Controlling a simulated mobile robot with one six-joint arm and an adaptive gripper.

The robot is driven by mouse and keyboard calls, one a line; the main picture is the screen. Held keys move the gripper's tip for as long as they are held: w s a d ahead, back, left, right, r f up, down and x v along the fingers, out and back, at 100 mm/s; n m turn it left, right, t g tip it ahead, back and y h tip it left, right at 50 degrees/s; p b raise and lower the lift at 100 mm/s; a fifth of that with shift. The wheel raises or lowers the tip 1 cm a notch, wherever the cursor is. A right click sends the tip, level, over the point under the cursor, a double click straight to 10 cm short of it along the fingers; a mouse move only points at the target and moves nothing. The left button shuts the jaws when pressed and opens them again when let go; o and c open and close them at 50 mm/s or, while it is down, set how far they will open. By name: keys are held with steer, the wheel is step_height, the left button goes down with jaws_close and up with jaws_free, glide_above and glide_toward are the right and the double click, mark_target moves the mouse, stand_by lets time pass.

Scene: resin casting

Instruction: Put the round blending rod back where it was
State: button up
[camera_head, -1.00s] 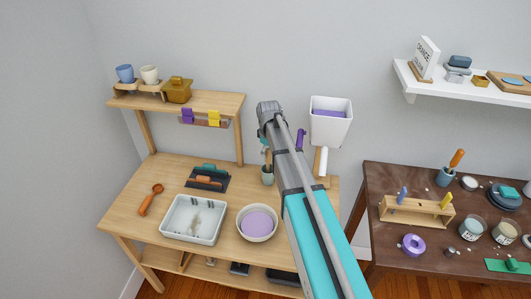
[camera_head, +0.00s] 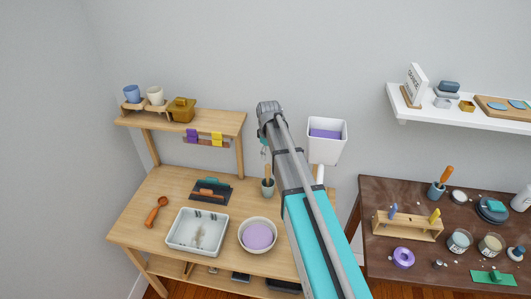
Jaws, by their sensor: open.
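No piece can be told for certain as the round blending rod. A grey-green cup (camera_head: 267,188) on the left wooden table (camera_head: 150,205) holds upright tools, one with a wooden handle (camera_head: 267,171). Another cup (camera_head: 436,192) on the dark right table holds an orange-handled tool (camera_head: 446,175). A white cylinder (camera_head: 320,175) shows just right of my arm. My teal and grey arm rises from the bottom and covers the right part of the wooden table.
On the wooden table are a white tray (camera_head: 171,236), a bowl with purple contents (camera_head: 246,246), an orange spoon (camera_head: 155,211) and a dark rack (camera_head: 210,198). A white bin (camera_head: 326,153) is on the wall. The dark table (camera_head: 390,268) holds jars and a wooden rack (camera_head: 408,229).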

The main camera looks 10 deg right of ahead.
steer(key=shift+r+p, duration=0.45)
steer(key=shift+r, duration=0.25)
steer(key=shift+s, duration=0.1)
steer(key=s+a+m, duration=0.1)
steer(key=s+m, duration=0.7)
steer(key=s, duration=1.5)
steer(key=shift+s, duration=0.2)
